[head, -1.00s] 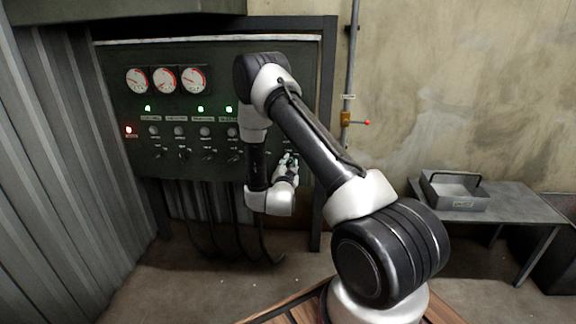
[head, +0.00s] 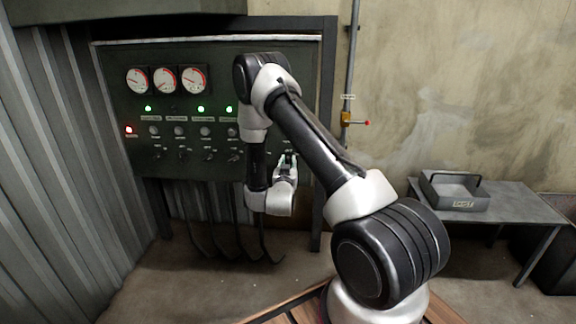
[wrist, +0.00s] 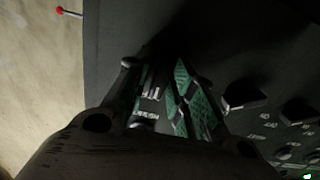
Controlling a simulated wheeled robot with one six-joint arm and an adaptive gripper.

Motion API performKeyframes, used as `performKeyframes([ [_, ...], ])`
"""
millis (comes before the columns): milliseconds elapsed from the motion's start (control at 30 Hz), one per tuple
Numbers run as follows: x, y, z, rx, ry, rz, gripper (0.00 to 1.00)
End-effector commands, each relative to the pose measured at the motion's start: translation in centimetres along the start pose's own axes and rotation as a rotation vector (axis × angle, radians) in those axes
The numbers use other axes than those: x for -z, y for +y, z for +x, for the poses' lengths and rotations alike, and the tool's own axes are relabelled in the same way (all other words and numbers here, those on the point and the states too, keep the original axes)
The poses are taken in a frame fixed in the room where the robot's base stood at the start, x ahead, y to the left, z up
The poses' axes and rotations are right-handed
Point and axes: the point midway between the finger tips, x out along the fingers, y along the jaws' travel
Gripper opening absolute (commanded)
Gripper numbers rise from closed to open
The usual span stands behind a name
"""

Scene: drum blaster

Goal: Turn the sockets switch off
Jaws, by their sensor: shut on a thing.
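The switch panel (head: 215,80) stands against the back wall, with a row of dark rotary switches along its lower part. My gripper (head: 288,159) is at the right end of that row, close against the panel. In the wrist view my gripper (wrist: 158,78) has its green-padded fingers either side of a switch, which they and shadow mostly hide. I take this to be the sockets switch; its small white lettering shows between the fingers but is too blurred to read. My gripper is shut on it. How far the switch is turned cannot be seen.
Other rotary switches (wrist: 243,95) sit just right of the fingers in the wrist view. Three gauges (head: 165,80), several green lamps and one red lamp (head: 129,130) are on the panel. A red-tipped lever (head: 366,123) is on the wall right of it. A metal table (head: 500,212) stands right.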

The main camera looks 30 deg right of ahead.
Motion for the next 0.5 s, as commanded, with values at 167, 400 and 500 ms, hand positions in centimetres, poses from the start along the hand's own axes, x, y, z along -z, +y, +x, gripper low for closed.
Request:
performKeyframes([
  [167,-0.09,0.04,-0.05,0.0,-0.002,-0.014,0.0],
  [400,0.0,0.02,0.04,0.0,0.0,-0.013,0.0],
  [500,0.04,0.0,0.07,0.0,0.001,-0.012,0.2],
])
